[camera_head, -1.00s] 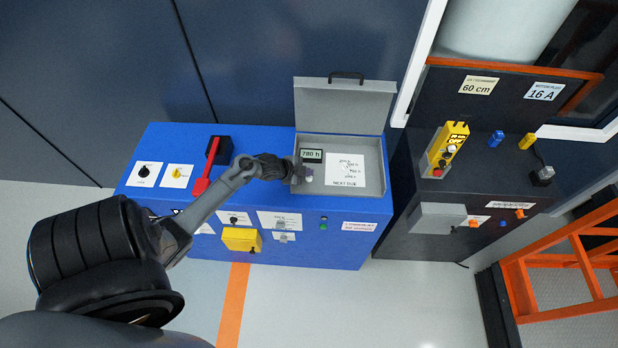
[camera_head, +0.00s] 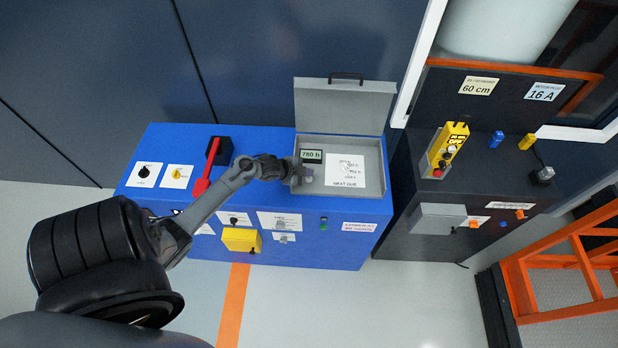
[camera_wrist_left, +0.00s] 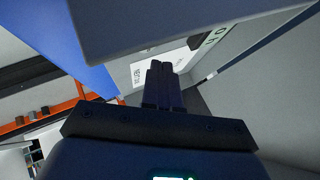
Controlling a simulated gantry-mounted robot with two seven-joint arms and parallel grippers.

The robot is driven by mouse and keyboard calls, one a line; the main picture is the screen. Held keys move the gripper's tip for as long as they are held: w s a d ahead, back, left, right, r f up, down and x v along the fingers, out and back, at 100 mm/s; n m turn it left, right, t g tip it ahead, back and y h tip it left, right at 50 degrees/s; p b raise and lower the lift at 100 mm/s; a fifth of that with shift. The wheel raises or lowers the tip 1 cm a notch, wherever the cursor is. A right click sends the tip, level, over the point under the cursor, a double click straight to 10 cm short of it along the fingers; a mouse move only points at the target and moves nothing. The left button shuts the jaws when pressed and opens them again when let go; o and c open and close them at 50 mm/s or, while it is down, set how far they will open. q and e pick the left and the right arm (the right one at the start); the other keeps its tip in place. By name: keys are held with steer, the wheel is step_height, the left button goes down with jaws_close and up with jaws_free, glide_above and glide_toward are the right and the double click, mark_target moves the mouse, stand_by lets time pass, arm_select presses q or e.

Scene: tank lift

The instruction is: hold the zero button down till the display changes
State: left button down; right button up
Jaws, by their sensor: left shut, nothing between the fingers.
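The display (camera_head: 311,155) reads "780 h" inside an open grey box (camera_head: 374,172) on top of the blue cabinet (camera_head: 160,143). My left gripper (camera_head: 301,174) is shut with nothing between its fingers. It reaches over the box's left wall, with its tips just below the display. A small round pale button (camera_head: 307,180) shows beside the fingertips; I cannot tell whether the tips touch it or press it. In the left wrist view the shut fingers (camera_wrist_left: 162,85) point into the box, past a grey edge, and the button is hidden. My right gripper is not in view.
The box's lid (camera_head: 344,105) stands open behind it. A black cabinet with a yellow pendant (camera_head: 446,150) stands to the right, with an orange frame (camera_head: 560,265) beyond.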

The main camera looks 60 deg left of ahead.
arm_select(q)
steer(key=shift+f, duration=0.15)
stand_by(0.7)
steer(key=shift+f, duration=0.3)
steer(key=shift+f+b, duration=0.35)
steer(key=shift+f, duration=0.05)
stand_by(0.6)
stand_by(0.5)
stand_by(0.9)
stand_by(0.8)
stand_by(0.5)
steer(key=shift+r+p, duration=0.55)
steer(key=shift+p, duration=0.05)
steer(key=shift+r+p, duration=0.3)
steer(key=shift+p, duration=0.05)
